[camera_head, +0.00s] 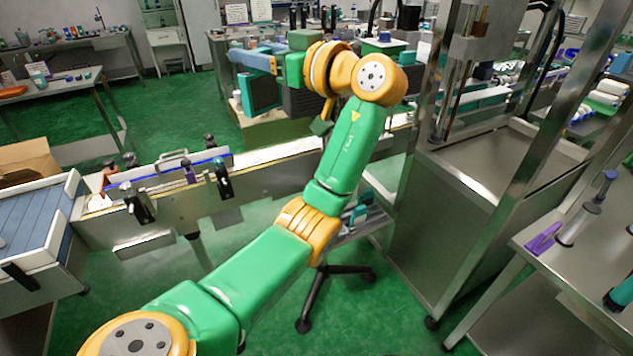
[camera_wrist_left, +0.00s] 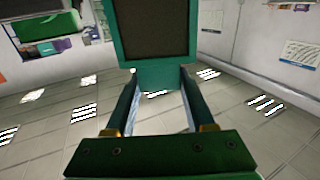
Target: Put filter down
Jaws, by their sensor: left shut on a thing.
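The filter (camera_wrist_left: 158,76) is a flat panel with a teal frame and a dark centre, at the top middle of the left wrist view. My left gripper (camera_wrist_left: 158,88) is shut on its frame, with one finger on each side of the lower edge. The panel's top is cut off by the picture edge. In the head view my green and orange left arm reaches to the upper middle, and its hand (camera_head: 272,63) points left above the floor area behind the conveyor. A teal and dark panel shows by the hand, but I cannot tell its outline there. My right gripper is not in view.
A metal conveyor (camera_head: 265,178) with rails and clamps runs across the middle. A steel frame machine (camera_head: 495,170) stands at the right. A metal table (camera_head: 590,255) with a syringe-like tool is at the lower right. Green floor (camera_head: 165,100) is open at the upper left.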

